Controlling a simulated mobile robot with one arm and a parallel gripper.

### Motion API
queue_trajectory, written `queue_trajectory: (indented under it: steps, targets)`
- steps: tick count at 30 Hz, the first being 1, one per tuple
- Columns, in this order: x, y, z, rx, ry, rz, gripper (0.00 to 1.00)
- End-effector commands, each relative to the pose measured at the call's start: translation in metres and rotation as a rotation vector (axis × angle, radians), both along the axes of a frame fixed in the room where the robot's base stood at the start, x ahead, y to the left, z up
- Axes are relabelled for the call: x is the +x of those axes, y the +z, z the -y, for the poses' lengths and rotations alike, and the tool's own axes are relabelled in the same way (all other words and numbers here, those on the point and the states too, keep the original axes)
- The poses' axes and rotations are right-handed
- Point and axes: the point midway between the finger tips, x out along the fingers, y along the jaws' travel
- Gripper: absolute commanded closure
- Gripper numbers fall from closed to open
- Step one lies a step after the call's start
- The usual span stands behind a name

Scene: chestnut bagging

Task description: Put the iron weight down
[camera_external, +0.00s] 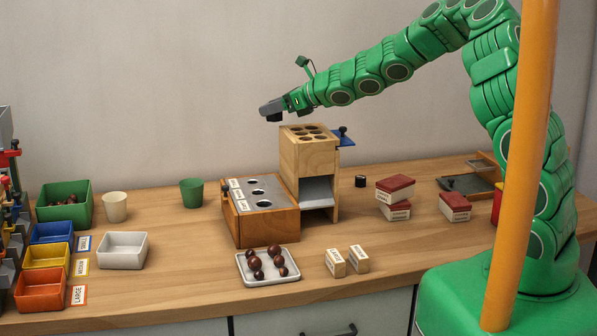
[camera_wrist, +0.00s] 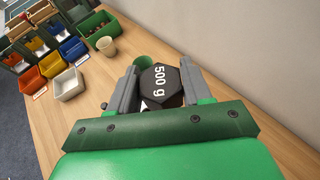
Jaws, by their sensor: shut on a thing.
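The iron weight is a dark hexagonal block marked "500 g" (camera_wrist: 160,82), between the two grey fingers of my gripper (camera_wrist: 158,88) in the wrist view. In the external view my gripper (camera_external: 272,109) is raised well above the counter, a little left of and higher than the wooden block with holes in its top. The weight (camera_external: 273,118) shows there only as a small dark shape under the fingers. My gripper is shut on it. Its underside is hidden in the wrist view.
Below stand the wooden tower (camera_external: 308,150) and a box with round holes (camera_external: 262,222). A green cup (camera_external: 191,193), white tray (camera_external: 268,280) of chestnuts, red-topped boxes (camera_external: 395,188) and a small black cylinder (camera_external: 361,181) stand around. Coloured bins line the left. Counter (camera_external: 170,250) between is clear.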

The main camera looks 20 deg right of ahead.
Motion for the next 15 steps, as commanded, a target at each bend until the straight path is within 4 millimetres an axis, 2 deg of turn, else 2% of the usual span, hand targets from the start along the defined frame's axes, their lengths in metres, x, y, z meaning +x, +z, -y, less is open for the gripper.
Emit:
queue_trajectory:
  steps: [1, 9, 15]
  targets:
    - [0.01, 0.002, 0.02, 0.002, -0.03, 0.003, 1.0]
    - [0.04, 0.002, 0.118, 0.002, -0.167, 0.0, 1.0]
    - [0.047, -0.005, 0.173, 0.0, -0.235, 0.0, 1.0]
